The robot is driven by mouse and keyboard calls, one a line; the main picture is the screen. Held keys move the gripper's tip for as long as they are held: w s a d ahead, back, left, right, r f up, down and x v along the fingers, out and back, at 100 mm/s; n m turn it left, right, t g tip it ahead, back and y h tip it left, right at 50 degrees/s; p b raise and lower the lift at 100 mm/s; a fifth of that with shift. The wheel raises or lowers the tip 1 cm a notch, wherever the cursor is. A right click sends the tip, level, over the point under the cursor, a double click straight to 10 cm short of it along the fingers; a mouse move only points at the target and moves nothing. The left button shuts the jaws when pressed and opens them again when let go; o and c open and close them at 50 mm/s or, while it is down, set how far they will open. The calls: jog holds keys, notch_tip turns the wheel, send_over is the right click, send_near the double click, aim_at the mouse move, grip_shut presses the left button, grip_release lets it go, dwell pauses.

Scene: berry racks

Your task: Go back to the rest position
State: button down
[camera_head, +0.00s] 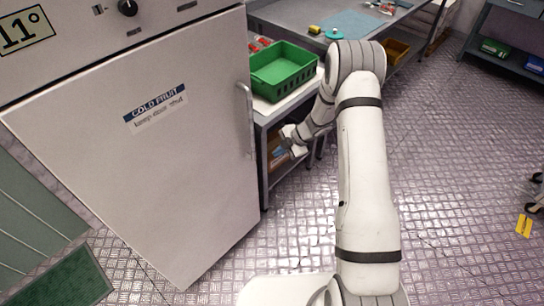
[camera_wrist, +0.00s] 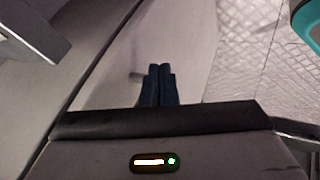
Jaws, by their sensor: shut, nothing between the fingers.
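My gripper (camera_wrist: 159,72) shows in the wrist view with its two dark fingers together and nothing between them. A pale flat surface lies beyond the fingertips, with a small grey piece just left of them. In the head view my arm reaches forward and bends down to the left. Its end (camera_head: 285,140) is beside the metal stand below the green crate, to the right of the fridge door. The fingers are too small to make out there.
A white fridge (camera_head: 150,190) labelled "COLD FRUIT" fills the left, its door shut, with a vertical handle (camera_head: 245,120). A green crate (camera_head: 283,70) sits on the stand. A workbench (camera_head: 390,22) runs behind. The patterned metal floor (camera_head: 460,180) at the right is mostly clear.

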jog(key=shift+d+r, duration=0.15)
jog(key=shift+r, duration=0.1)
jog(key=w+d+r+m+t+h, duration=0.1)
jog(key=w+d+r+m+t, duration=0.15)
jog(key=r, duration=0.45)
jog(key=w+d+r+m+t+h, duration=0.2)
jog(key=w+r+t, duration=0.1)
jog(key=r, duration=0.4)
jog(key=s+d+r+m+t+h, duration=0.1)
jog(key=s+d+r+m+h, duration=0.2)
jog(key=r, duration=0.4)
jog(key=s+d+r+m+t+h, duration=0.1)
jog(key=s+d+r+m+h, duration=0.1)
jog(key=d+r+m, duration=0.4)
jog(key=s+d+r+m+g+h, duration=0.1)
jog(key=s+r+m, duration=0.25)
jog(key=s, duration=0.35)
jog(key=s+r+m+g+h, duration=0.1)
jog(key=s+r+m, duration=0.1)
jog(key=s+r, duration=0.35)
jog(key=s+a+f+m+g+y, duration=0.1)
jog(key=s+a+m+g, duration=0.1)
jog(key=s, duration=0.8)
jog(key=s+a+f+m+g+y, duration=0.1)
jog(key=s+a+m+g, duration=0.1)
jog(key=s, duration=0.9)
jog(key=shift+a+m+y, duration=0.4)
jog(key=shift+a+m, duration=0.1)
jog(key=shift+m, duration=0.2)
